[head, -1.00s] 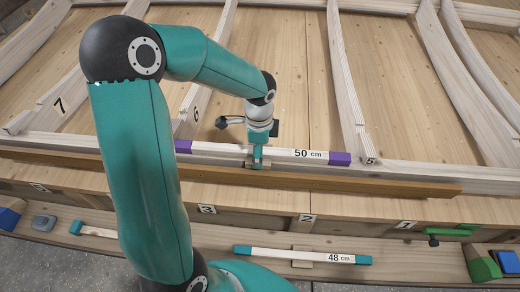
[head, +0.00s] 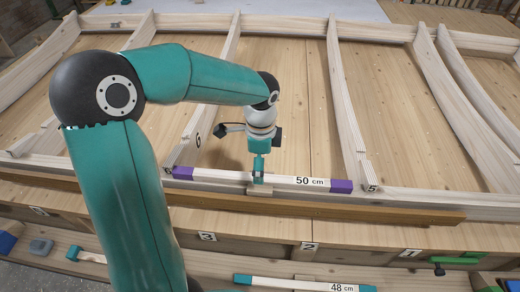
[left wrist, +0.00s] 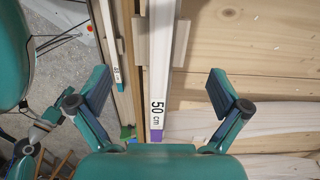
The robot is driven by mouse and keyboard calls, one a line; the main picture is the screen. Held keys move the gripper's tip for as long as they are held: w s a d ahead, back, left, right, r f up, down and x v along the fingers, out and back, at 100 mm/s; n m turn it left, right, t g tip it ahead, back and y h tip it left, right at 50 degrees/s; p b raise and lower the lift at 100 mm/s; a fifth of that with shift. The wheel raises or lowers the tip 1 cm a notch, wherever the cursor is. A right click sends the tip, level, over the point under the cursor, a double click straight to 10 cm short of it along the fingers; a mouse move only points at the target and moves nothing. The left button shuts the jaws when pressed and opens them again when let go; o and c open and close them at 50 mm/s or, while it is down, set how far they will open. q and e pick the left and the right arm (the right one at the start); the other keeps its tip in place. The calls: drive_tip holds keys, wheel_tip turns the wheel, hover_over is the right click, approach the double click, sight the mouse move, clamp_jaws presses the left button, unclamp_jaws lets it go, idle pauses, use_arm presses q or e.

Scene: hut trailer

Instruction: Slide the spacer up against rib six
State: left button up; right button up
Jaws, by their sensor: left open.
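The spacer (head: 305,181), a white bar marked 50 cm with purple ends, lies along the frame's front rail between rib six (head: 212,98) and rib five (head: 348,125). Its left purple end (head: 182,173) is close to the foot of rib six; I cannot tell whether they touch. Its right purple end (head: 341,186) is close to rib five's foot. My left gripper (head: 258,178) points down at the spacer's middle. In the left wrist view its fingers (left wrist: 160,92) are open, one on each side of the spacer (left wrist: 160,60).
Below the front rail, a shelf holds a 48 cm bar (head: 305,284) with teal ends, a green clamp-like tool (head: 460,259) and a grey block (head: 41,246). A brown ledge (head: 400,213) runs in front of the rail. The panel between the ribs is bare.

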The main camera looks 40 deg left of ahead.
use_arm(q)
wheel_tip(320, 180, up, 5)
drive_tip(key=shift+r, duration=0.15)
drive_tip(key=shift+s, duration=0.1)
idle(0.5)
